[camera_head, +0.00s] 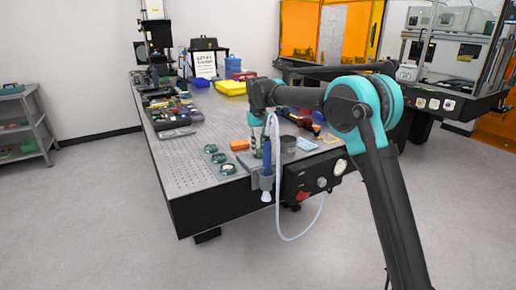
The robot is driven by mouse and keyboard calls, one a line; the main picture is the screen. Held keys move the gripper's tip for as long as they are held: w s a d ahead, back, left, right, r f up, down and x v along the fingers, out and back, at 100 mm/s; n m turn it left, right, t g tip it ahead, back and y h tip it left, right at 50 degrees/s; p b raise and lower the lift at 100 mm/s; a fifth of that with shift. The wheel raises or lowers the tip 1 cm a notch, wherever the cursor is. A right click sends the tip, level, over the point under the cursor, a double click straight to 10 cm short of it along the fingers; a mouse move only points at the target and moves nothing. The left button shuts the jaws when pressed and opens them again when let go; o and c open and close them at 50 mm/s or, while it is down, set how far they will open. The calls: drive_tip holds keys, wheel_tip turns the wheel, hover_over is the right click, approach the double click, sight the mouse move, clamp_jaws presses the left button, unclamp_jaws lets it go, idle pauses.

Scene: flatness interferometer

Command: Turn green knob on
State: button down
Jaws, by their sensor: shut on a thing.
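My gripper (255,148) points down at the front edge of the optical table (185,180). It is small and partly hidden, but it appears shut on a small green thing at its fingertips. I cannot tell whether this is the green knob. A black control box (296,180) is on the front face of the table, right of the gripper. It carries a red knob (302,196), a grey knob (321,182) and a round dial (340,167). I cannot make out a green knob on its face.
A blue tool (267,158) stands in a holder beside the gripper, with a pale hose (279,220) looping below. The floor in front is clear.

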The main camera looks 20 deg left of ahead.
sight(258, 150)
drive_tip(key=shift+n, duration=1.7)
drive_tip(key=c, duration=1.5)
unclamp_jaws()
drive_tip(key=shift+c, duration=0.2)
wheel_tip(258, 150, up, 12)
